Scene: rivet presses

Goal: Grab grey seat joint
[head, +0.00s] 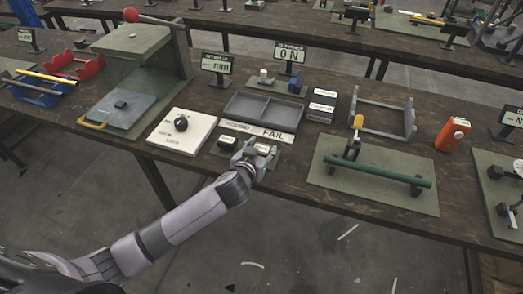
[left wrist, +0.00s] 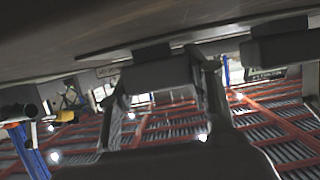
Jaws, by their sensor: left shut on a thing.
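My left gripper (head: 262,149) reaches low over a small pad at the bench's front edge, below the FAIL label. It is shut on a small dark grey block (left wrist: 160,74), which sits between the fingers in the left wrist view. In the head view the gripper mostly hides this block; a pale label shows between the fingers. I cannot tell whether this block is the grey seat joint. A similar black block with a white label (head: 228,141) stands just left of the gripper. My right gripper is not in view.
A grey two-part tray (head: 262,111) lies behind the gripper. A white panel with a black knob (head: 181,133) is to the left. A green mat (head: 374,192) with a green bar is to the right. A guarded press (head: 143,55) stands farther left.

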